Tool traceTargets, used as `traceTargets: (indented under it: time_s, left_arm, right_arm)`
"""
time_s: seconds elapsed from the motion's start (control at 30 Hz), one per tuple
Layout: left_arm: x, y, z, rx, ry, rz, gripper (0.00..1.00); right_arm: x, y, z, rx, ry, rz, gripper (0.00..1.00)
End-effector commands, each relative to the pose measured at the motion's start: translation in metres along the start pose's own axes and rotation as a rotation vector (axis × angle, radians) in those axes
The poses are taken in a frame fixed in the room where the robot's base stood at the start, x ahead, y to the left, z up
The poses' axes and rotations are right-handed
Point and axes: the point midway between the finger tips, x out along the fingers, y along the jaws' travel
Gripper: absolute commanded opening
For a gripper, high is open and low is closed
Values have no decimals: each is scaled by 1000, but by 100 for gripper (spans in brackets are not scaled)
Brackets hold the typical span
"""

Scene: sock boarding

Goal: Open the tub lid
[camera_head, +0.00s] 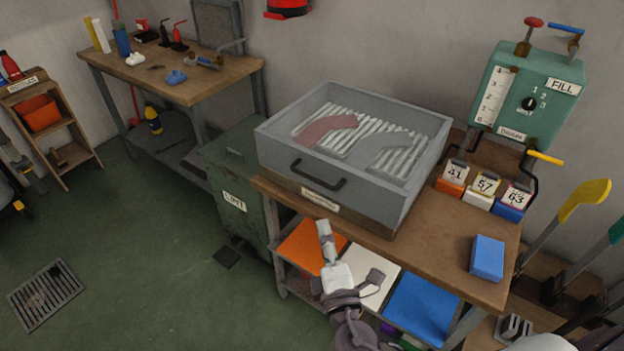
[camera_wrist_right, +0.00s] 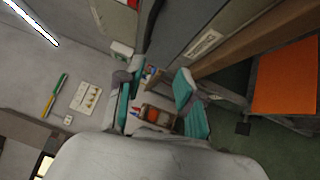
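A grey tub (camera_head: 378,207) stands on the wooden bench. A see-through lid (camera_head: 372,160) covers its top, and pale ribbed rows and a red piece show beneath it. A dark handle (camera_head: 318,177) sits on the front face above a white label (camera_head: 320,201); the label also shows in the right wrist view (camera_wrist_right: 203,43). My right gripper (camera_head: 325,252) is in front of the bench, below the label and apart from the handle. In the right wrist view my right gripper (camera_wrist_right: 156,92) is open, its teal pads apart with nothing between them. My left gripper is out of view.
A green bin (camera_head: 232,178) marked LINT stands left of the tub. Orange (camera_head: 308,243), white (camera_head: 375,276) and blue (camera_head: 420,305) trays lie under the bench. Numbered cards, a blue block (camera_head: 487,258) and a green dispenser (camera_head: 530,95) are at right. The floor at left is mostly clear.

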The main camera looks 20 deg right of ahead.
Motion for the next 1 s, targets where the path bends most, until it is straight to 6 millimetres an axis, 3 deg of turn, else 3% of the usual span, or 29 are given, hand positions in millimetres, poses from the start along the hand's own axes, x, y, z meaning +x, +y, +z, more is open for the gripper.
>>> traceTargets:
  time_s: [0.03, 0.13, 0.27, 0.7, 1.0]
  left_arm:
    - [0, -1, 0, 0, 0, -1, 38]
    - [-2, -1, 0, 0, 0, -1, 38]
    - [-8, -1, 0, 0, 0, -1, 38]
    - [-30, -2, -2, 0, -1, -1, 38]
    - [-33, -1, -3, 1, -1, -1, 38]
  right_arm:
    - [-1, 12, 0, -5, -3, 29, 37]
    - [2, 22, 1, -10, -7, 52, 37]
    - [19, 25, 2, -11, -9, 53, 37]
    - [109, 28, 2, -10, -8, 50, 37]
    - [135, 26, 2, -9, -6, 48, 37]
